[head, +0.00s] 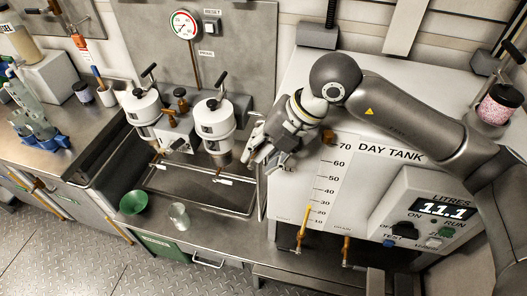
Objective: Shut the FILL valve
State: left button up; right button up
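My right gripper (262,160) reaches in from the right in front of the left edge of the white DAY TANK panel (390,180). Its fingers look spread, with nothing seen between them. Beside it, only the last letters of a label, "LL", show on the panel; the gripper hides the rest. The FILL valve itself is not clearly visible and may be behind the gripper. The sight gauge (305,225) shows a yellow column near the low marks. Below the panel are two brass valves, a left one (299,242) and a right one (346,252). My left gripper is not in view.
The LITRES display box (436,212) reads 11.1. Left of the gripper stand two white filter housings (214,118) over a sink (200,188). A green bowl (133,202) and a glass (179,216) are at the counter's front. A pink jar (500,104) sits far right.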

jog(key=v, duration=1.2)
jog(key=shift+c, duration=0.2)
